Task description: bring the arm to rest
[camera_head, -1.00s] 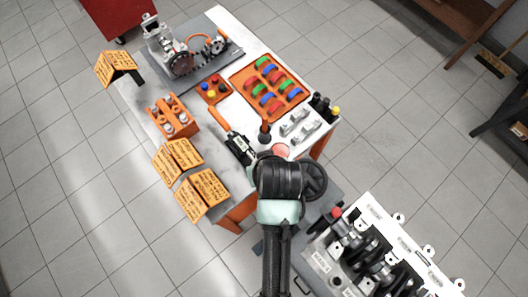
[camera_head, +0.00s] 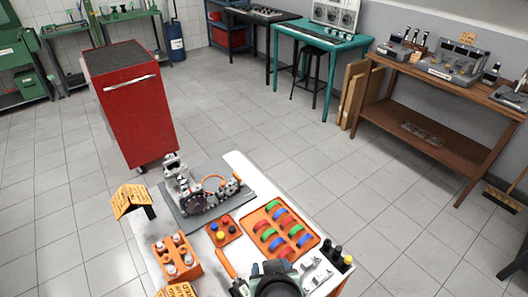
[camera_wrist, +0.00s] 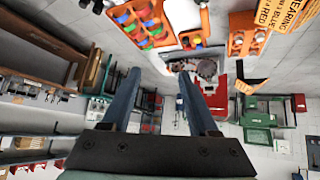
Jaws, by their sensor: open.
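My gripper (camera_wrist: 159,76) shows in the wrist view with its two dark fingers wide apart and nothing between them. The wrist view looks out across the room, tilted, with the workbench items along its top. In the head view only a dark rounded part of my arm (camera_head: 277,284) shows at the bottom edge, by the near part of the white workbench (camera_head: 240,163). The gripper's fingers cannot be made out there.
On the workbench are an orange tray (camera_head: 262,217) of coloured half-rings, an orange block with metal pieces (camera_head: 177,257) and an engine assembly (camera_head: 196,190) on a grey plate. A red cabinet (camera_head: 134,115) stands behind. Open tiled floor lies right of the bench.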

